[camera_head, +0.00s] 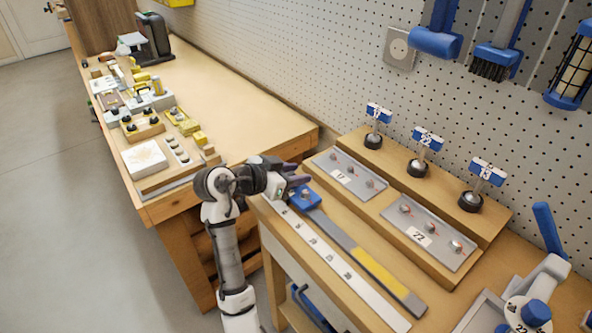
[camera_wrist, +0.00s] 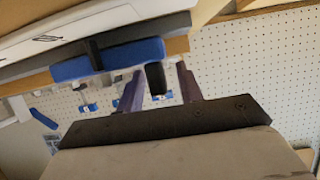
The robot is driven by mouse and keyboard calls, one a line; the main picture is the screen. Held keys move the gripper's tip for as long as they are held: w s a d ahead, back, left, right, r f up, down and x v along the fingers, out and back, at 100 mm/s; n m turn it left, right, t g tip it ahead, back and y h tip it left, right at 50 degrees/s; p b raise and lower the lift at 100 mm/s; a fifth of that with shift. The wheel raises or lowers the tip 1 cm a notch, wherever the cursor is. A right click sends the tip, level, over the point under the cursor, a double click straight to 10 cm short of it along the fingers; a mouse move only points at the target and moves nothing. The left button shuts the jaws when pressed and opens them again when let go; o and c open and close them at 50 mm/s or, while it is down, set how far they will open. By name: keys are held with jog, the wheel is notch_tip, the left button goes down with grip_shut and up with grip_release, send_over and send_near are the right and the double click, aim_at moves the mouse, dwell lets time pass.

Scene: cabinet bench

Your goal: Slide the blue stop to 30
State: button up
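The blue stop (camera_head: 305,198) sits at the far left end of a grey rail (camera_head: 335,235) that has a yellow stretch (camera_head: 375,268) toward its near end. A white scale strip (camera_head: 345,272) with black numbers runs along the rail; the numbers are too small to read surely. My gripper (camera_head: 295,184) is at the stop. In the wrist view the stop (camera_wrist: 110,60) is a blue block with a dark knob (camera_wrist: 155,77). My gripper's two fingers (camera_wrist: 160,88) are apart, the knob showing between their tips with gaps on both sides. I cannot tell whether they touch it.
Grey plates marked 17 (camera_head: 348,176) and 22 (camera_head: 428,232) lie behind the rail. Several blue-topped posts (camera_head: 420,150) stand on a wooden step. A grey and blue device (camera_head: 535,300) is at front right. A second bench (camera_head: 220,100) stands at left. The rail looks clear.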

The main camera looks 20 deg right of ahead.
jog(key=shift+w+d+f, duration=0.1)
jog(key=shift+d, duration=0.15)
grip_shut()
dwell(0.3)
